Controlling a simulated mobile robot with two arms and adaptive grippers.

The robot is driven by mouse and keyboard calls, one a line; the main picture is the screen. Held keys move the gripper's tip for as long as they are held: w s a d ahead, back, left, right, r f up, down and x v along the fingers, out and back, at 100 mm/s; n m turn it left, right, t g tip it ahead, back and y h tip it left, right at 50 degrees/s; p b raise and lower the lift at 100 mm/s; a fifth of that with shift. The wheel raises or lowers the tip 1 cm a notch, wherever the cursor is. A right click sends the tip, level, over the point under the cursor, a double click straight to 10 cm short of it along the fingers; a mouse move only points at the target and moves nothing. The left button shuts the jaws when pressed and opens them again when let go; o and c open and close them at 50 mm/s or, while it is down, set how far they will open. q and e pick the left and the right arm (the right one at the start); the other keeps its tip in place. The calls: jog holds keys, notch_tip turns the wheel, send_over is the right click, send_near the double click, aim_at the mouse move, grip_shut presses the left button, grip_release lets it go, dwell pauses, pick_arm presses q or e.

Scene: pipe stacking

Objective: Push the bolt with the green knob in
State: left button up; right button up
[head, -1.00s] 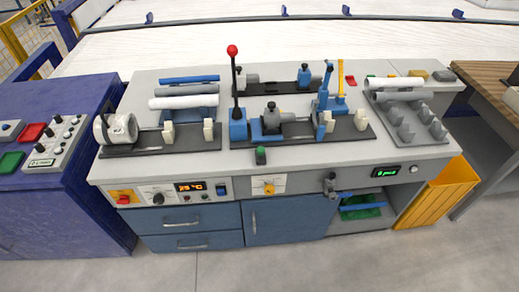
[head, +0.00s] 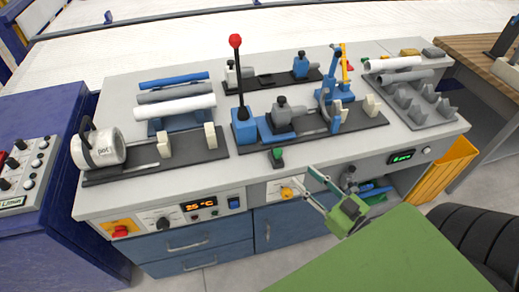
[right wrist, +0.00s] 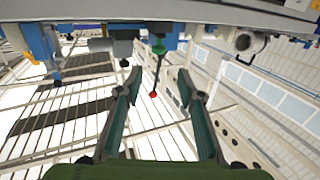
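The bolt with the green knob (head: 277,157) sits at the front edge of the grey bench top (head: 240,172). Its knob (right wrist: 159,47) also shows in the right wrist view, near the bench edge, between the lines of my fingers. How far the bolt stands out cannot be told. My right gripper (head: 300,177) is in front of the bench, just below and to the right of the bolt. My left gripper is not in view.
A tall lever with a red ball (head: 235,41) rises behind the bolt. A vise-like clamp (head: 283,113) stands behind it too. A knob panel (head: 286,190) lies on the bench front below. An orange bin (head: 450,176) stands at the right.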

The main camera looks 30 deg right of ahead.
aim_at(281, 154)
jog(key=w, duration=0.4)
jog(key=w+a+p, duration=0.1)
jog(key=w, duration=0.7)
jog(key=shift+w+a+p, duration=0.15)
jog(key=shift+a+p, duration=0.15)
jog(key=shift+p, duration=0.05)
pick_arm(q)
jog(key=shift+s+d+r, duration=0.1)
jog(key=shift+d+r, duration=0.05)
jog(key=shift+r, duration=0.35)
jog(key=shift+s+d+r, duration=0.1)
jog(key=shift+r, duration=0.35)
pick_arm(e)
jog(key=shift+w+a, duration=0.1)
jog(key=shift+w, duration=0.3)
